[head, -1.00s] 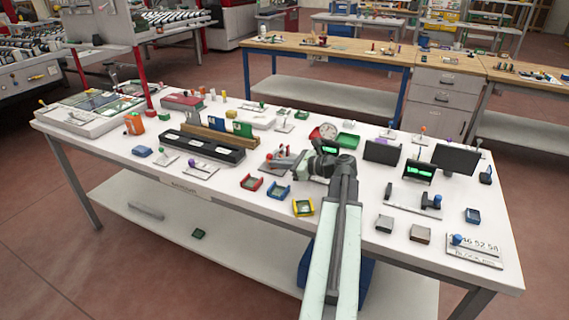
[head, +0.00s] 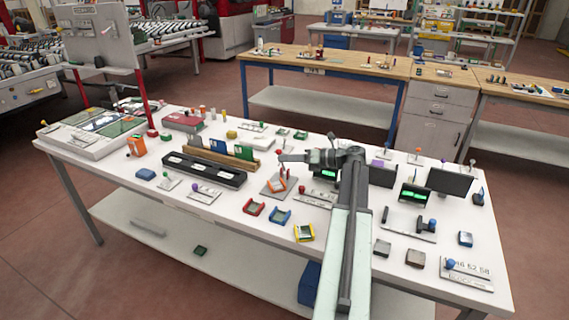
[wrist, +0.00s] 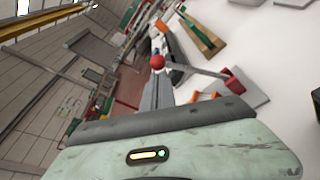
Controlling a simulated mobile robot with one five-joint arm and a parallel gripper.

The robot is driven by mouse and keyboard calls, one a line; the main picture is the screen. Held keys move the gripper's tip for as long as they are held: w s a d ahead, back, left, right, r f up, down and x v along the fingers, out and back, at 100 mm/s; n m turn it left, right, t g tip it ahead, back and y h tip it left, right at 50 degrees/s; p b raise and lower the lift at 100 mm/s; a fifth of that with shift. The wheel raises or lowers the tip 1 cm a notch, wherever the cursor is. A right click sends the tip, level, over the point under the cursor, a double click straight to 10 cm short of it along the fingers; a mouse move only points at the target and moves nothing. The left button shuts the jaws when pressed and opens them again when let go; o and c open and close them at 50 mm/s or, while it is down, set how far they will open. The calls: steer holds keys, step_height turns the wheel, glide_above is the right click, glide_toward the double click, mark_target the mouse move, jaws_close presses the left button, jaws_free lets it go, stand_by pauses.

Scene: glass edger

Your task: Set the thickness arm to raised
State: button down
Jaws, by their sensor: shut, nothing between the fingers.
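The thickness arm is a thin lever with a red ball knob at its end; the knob (head: 278,152) stands well above its grey base plate (head: 268,189) in the head view. An orange part (head: 279,186) sits on that plate. In the wrist view the lever (wrist: 198,72) runs from the orange-and-white mount to the red knob (wrist: 157,62). My gripper (head: 281,158) is shut and empty, its tip right by the knob, seemingly just below it. In the wrist view my fingers (wrist: 158,90) point at the knob; I cannot tell whether they touch.
A black tray (head: 190,169) lies left of the plate. Red, blue and yellow bins (head: 304,233) stand in front. Small screens (head: 414,194) and more fixtures crowd the right side. White bench top is free at the front left.

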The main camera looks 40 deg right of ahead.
steer(key=shift+w+d+r+p, duration=0.3)
steer(key=shift+d+r, duration=0.05)
steer(key=shift+d, duration=0.35)
steer(key=shift+w+d+r+p, duration=0.25)
steer(key=shift+d+r, duration=0.05)
steer(key=shift+d, duration=0.35)
